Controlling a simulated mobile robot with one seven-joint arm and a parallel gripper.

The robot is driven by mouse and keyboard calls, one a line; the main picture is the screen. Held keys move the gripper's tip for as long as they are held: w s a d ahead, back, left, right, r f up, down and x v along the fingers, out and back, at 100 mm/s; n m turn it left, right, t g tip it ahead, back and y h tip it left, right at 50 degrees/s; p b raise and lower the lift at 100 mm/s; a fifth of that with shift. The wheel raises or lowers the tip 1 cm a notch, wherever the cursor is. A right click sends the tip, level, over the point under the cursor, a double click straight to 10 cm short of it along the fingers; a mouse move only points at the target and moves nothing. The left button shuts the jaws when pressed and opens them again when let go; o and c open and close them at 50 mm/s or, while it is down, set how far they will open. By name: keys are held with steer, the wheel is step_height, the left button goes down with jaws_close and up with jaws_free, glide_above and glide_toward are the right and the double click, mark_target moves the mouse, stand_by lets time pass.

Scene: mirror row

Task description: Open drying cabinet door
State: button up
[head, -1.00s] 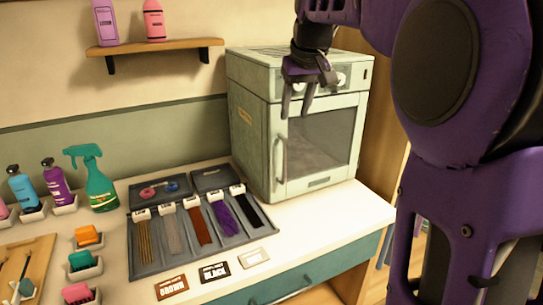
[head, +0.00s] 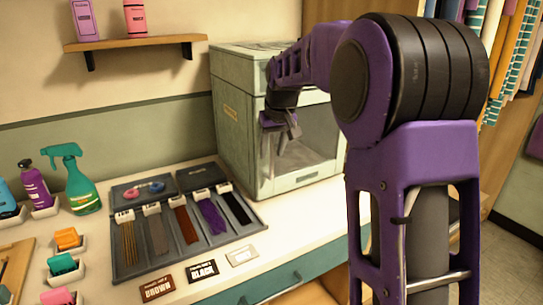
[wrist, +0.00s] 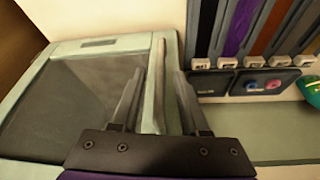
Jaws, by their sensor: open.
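The drying cabinet (head: 235,115) is a pale grey-green box at the back of the counter. Its glass-windowed door (head: 310,145) looks closed; my arm hides part of its front and top. My gripper (head: 280,142) is in front of the left side of the door, where the handle is. In the wrist view, the long upright handle (wrist: 156,85) runs between the two open fingers of my gripper (wrist: 158,100). I cannot tell whether either finger touches it. The dark window (wrist: 70,95) shows beside it.
A grey tray (head: 150,265) with several coloured strands lies left of the cabinet. Labelled cards (head: 202,271) lie along the counter's front. A green spray bottle (head: 82,185) and a shelf (head: 140,43) are farther left. Books stand at upper right.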

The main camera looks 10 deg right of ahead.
steer(key=shift+x, duration=0.75)
jaws_close()
stand_by(0.9)
